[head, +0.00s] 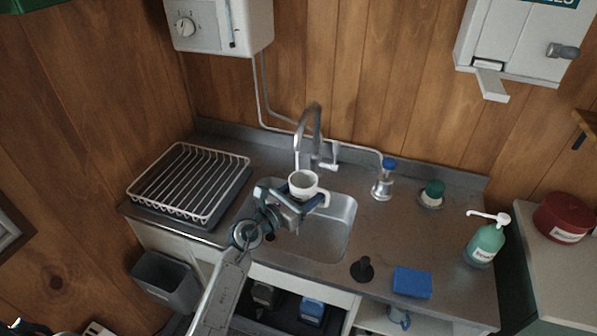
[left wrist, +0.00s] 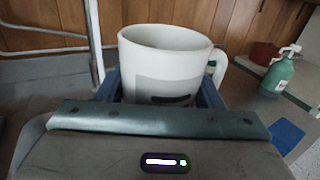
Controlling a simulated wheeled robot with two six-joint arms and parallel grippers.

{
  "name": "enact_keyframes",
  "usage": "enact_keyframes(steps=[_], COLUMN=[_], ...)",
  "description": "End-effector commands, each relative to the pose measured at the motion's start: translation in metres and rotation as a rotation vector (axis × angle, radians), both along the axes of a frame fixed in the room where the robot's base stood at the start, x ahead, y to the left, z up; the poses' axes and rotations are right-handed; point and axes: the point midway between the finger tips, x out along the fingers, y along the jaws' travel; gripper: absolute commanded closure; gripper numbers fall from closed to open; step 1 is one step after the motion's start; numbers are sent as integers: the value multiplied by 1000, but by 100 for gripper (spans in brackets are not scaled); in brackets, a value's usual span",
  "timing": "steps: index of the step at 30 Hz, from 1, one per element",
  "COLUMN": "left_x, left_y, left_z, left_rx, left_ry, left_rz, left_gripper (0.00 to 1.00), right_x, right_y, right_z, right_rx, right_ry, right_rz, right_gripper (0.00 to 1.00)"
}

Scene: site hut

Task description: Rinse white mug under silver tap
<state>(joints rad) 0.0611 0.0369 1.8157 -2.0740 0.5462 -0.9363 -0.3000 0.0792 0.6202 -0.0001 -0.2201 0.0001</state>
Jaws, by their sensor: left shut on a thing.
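The white mug (head: 303,184) is upright over the sink (head: 340,222), its handle pointing right. My left gripper (head: 290,195) is shut on the mug's body. The left wrist view shows the mug (left wrist: 165,62) up close between the blue fingers, with a grey and black print on its side. The silver tap (head: 313,122) arches above the sink, and its spout end is just above the mug's rim at the left. I cannot make out any water stream.
A dish rack (head: 190,182) stands left of the sink. A white heater (head: 220,25) hangs above.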

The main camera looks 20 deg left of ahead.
Motion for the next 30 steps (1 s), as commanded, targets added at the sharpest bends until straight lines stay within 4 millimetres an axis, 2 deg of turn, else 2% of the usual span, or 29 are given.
enact_keyframes(steps=[1, 13, 18, 30], left_x=[-4, -31, -37, -37], left_y=[-2, -13, -15, -15], left_z=[9, 31, 34, 33], left_rx=[-1, -1, -1, 0], left_ry=[0, 0, 0, -1], left_rz=[0, 0, 0, 0], left_gripper=[71, 71, 71, 71], right_x=[0, 0, 0, 0], right_y=[0, 0, -1, -1], right_z=[10, 40, 44, 43], right_rx=[0, 0, -1, -1], right_ry=[0, 0, 0, 0], right_rz=[0, 0, 0, 1], right_gripper=[58, 58, 58, 58])
